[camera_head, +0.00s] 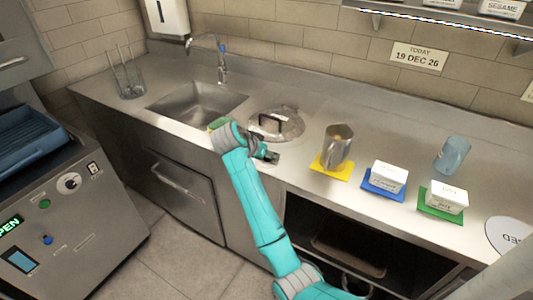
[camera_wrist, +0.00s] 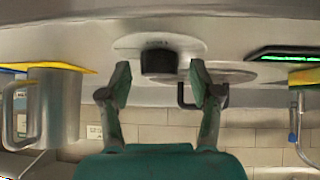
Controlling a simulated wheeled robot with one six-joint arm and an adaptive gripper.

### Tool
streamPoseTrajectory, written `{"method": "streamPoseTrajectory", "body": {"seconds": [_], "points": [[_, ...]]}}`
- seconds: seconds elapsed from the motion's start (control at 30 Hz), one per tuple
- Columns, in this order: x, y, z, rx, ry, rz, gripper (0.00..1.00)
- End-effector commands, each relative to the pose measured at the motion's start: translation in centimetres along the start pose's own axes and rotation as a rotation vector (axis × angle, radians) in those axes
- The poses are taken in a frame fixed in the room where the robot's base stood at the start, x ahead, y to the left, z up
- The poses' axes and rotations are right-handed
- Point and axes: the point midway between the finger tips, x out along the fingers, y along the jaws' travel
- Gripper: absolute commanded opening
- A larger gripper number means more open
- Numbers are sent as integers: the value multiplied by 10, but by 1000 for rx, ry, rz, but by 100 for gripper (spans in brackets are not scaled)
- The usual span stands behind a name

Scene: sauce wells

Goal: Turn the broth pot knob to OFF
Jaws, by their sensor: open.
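The broth pot shows as a round steel lid (camera_head: 290,128) with a black handle (camera_head: 270,121), set in the counter right of the sink. In the wrist view, which is upside down, a black knob (camera_wrist: 159,62) sits on a pale rounded plate (camera_wrist: 130,42). Small lettering beside the knob is too small to read. My gripper (camera_wrist: 160,86) is open, its two fingers apart on either side of the knob in the picture, with no clear contact. In the head view my gripper (camera_head: 267,156) is at the counter's front edge before the lid, and the knob is hidden.
A steel jug (camera_head: 338,146) stands on a yellow mat (camera_head: 328,173) right of my gripper. White tubs on blue (camera_head: 372,184) and green (camera_head: 430,209) mats and a blue cup (camera_head: 452,154) are farther right. The sink (camera_head: 197,103) and tap (camera_head: 221,70) are left.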

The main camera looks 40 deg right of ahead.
Motion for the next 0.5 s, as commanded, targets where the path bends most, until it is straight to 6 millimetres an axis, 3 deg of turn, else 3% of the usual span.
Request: {"method": "streamPoseTrajectory", "body": {"seconds": [0.27, 0.5], "points": [[1, 0, 0, 0, 0, 0, 61], [1, 0, 0, 0, 0, 0, 4]]}}
